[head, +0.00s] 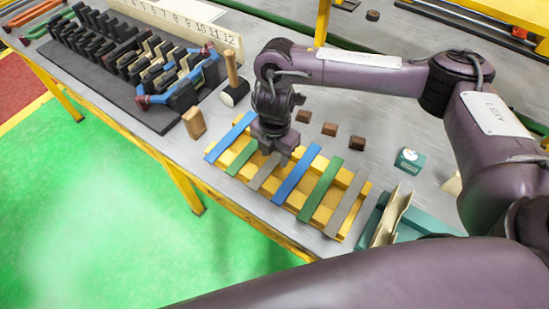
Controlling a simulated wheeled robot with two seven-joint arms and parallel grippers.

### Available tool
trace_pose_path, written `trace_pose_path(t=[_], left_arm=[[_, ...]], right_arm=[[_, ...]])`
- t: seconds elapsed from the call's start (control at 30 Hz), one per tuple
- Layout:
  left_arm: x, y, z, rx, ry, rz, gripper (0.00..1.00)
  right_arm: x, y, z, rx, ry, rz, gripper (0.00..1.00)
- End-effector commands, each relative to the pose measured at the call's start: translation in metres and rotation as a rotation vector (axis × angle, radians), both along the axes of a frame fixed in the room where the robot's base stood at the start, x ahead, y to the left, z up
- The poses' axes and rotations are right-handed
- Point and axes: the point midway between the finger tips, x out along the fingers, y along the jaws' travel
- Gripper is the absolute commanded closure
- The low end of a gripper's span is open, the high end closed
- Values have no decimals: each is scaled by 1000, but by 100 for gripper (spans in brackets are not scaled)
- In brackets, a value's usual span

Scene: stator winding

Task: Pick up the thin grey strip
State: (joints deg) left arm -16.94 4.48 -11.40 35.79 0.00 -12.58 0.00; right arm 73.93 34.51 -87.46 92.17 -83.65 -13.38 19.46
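Two thin grey strips lie across a yellow slatted rack (331,226) on the table. One grey strip (263,174) is third from the left. The other grey strip (345,208) is at the right end. My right gripper (280,156) points down over the upper part of the left grey strip and hides that part. Its fingertips are small and dark here, so I cannot tell whether they are apart, closed or touching the strip. My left gripper is not in view.
Blue strips (297,176) and green strips (321,190) lie beside the grey ones. Small brown blocks (330,129), a mallet (234,92) and a teal box (409,160) stand behind. A dark slotted core (130,60) is at the left, and a cream angled piece (390,216) at the right.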

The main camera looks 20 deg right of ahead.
Motion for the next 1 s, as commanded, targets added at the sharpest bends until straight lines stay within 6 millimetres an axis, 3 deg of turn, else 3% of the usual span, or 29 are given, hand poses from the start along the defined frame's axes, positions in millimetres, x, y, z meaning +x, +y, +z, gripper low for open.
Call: trace_pose_path(t=[0.03, 0.33, 0.73, 0.87, 1.0], left_arm=[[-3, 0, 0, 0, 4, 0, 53], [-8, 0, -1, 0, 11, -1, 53], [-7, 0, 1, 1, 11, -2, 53], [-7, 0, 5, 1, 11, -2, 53], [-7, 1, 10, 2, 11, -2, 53]], right_arm=[[0, 0, 0, 0, 0, 0, 63], [0, 0, 0, 0, 0, 0, 100], [1, 0, 9, 0, -2, 1, 100], [2, 0, 27, 0, -5, 3, 100], [2, 0, 61, -2, -9, 3, 100]])
